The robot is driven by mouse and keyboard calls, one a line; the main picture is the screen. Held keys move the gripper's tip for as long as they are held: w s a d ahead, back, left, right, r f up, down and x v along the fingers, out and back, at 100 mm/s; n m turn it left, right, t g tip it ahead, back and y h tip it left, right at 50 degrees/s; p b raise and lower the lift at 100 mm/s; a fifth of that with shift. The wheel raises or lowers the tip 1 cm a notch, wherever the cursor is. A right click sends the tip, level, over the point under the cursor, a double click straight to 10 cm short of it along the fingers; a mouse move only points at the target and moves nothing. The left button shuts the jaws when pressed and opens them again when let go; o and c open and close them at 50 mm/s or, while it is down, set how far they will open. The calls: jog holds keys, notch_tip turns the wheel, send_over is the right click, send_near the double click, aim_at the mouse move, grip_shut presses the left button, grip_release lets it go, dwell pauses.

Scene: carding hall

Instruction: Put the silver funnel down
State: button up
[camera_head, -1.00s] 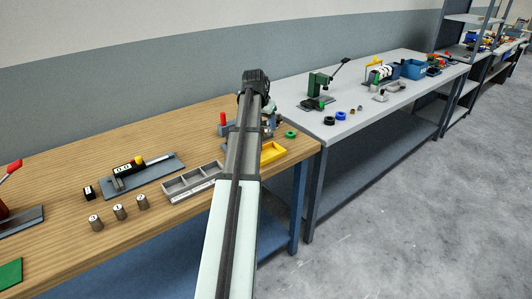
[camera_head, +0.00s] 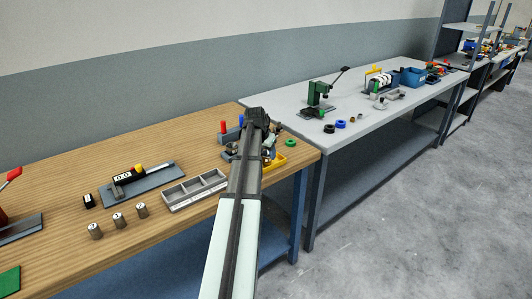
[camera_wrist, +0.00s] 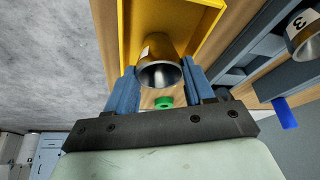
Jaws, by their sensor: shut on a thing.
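The silver funnel (camera_wrist: 160,73) is a metal piece with a round dark opening and a white label, held between the blue fingers of my gripper (camera_wrist: 162,82) in the wrist view. The gripper is shut on it. Behind it in that view is the yellow tray (camera_wrist: 124,30); I cannot tell whether the funnel touches it. In the head view my arm hides most of the gripper and the funnel, near the yellow tray (camera_head: 279,162) at the right end of the wooden bench.
A green ring (camera_head: 290,142) lies by the yellow tray. A grey compartment tray (camera_head: 196,190) and several metal weights (camera_head: 119,221) stand left of my arm. A metal piece marked 3 (camera_wrist: 304,36) is at the wrist view's upper right. The grey bench (camera_head: 352,128) adjoins the wooden one (camera_head: 170,235).

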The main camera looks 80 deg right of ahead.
jog(key=shift+f, duration=0.1)
jog(key=o, duration=1.2)
jog(key=v, duration=1.2)
jog(key=shift+a, duration=0.1)
